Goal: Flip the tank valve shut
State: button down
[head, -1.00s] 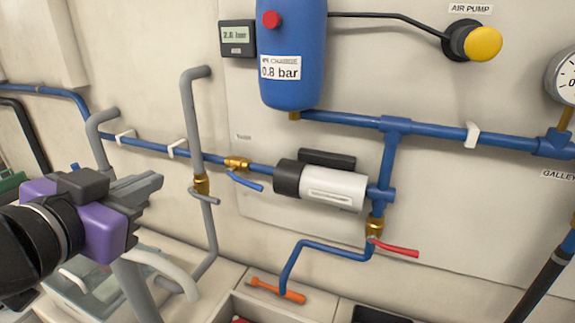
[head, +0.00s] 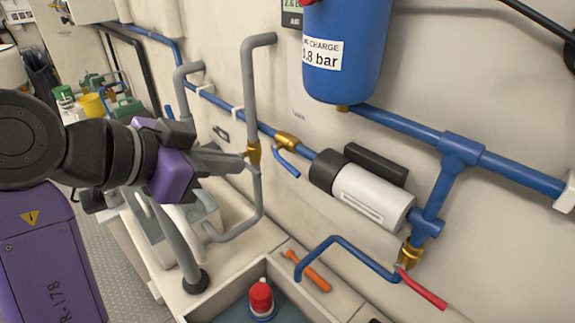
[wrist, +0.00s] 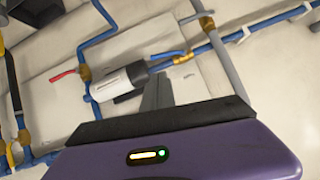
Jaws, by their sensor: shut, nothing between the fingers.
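A brass valve (head: 287,140) with a blue lever (head: 288,163) sits on the blue pipe left of the white pump, beside a small label that looks like "TANK". The lever slants down and right, at an angle to the pipe. In the wrist view the brass valve (wrist: 183,58) and lever (wrist: 167,54) lie beyond my fingers. My gripper (head: 243,165) is shut and empty. In the head view its tips overlap the grey pipe, left of the lever, with no visible contact with the lever. Its fingers (wrist: 155,92) point toward the wall and pump.
A grey upright pipe (head: 249,90) with its own brass valve stands left of the blue lever. The white and black pump (head: 370,195) is to the right. A red-lever valve (head: 422,288) is lower right. An orange tool (head: 308,270) and a red-topped item (head: 261,297) lie below.

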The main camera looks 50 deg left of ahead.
aim_at(288, 169)
jog(key=p+x, duration=0.3)
jog(key=x, duration=1)
jog(key=shift+w+a+f+p, duration=0.2)
jog(key=shift+w+f+p, duration=0.1)
jog(key=shift+p, duration=0.1)
jog(key=shift+f, duration=0.15)
jog(key=shift+f+y+b, duration=0.15)
jog(key=shift+y+b, duration=0.15)
jog(key=shift+b, duration=0.4)
jog(key=shift+d, duration=0.1)
jog(key=f+m+y+b, duration=0.1)
jog(key=m+y+b, duration=0.1)
jog(key=b, duration=0.3)
jog(key=a+f+m+y+b, duration=0.1)
jog(key=f+m+y+b, duration=0.1)
jog(key=b, duration=0.4)
jog(key=a+f+m+y+b, duration=0.1)
jog(key=f+m+b, duration=0.1)
jog(key=b, duration=0.4)
jog(key=shift+s+f+t+y, duration=0.15)
jog(key=shift+f+t+y, duration=0.05)
jog(key=shift+t+y, duration=0.2)
jog(key=shift+a+b, duration=0.2)
jog(key=shift+b, duration=0.2)
